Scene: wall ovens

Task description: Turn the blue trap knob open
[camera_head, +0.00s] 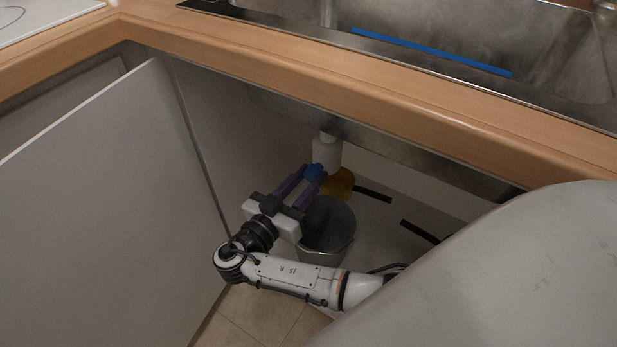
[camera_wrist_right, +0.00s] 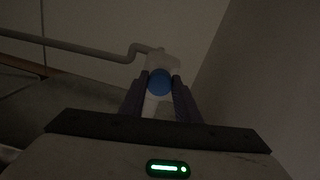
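The blue trap knob (camera_head: 314,171) is on a white trap body (camera_head: 327,150) under the sink, inside the open cabinet. In the right wrist view the blue knob (camera_wrist_right: 160,82) shows as a round disc in front of white pipework. My right gripper (camera_head: 308,173) reaches in from below, its purple fingers apart. The fingertips (camera_wrist_right: 161,78) lie on either side of the knob. I cannot tell whether they press on it or leave a small gap. The knob's far side is hidden. My left gripper is in neither view.
A grey bin (camera_head: 327,226) stands close by my right gripper. A yellow object (camera_head: 340,183) is behind it. An open cabinet door (camera_head: 100,210) fills the left. The wooden counter edge (camera_head: 330,95) and steel sink (camera_head: 440,45) are above. A grey pipe (camera_wrist_right: 80,47) runs along the wall.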

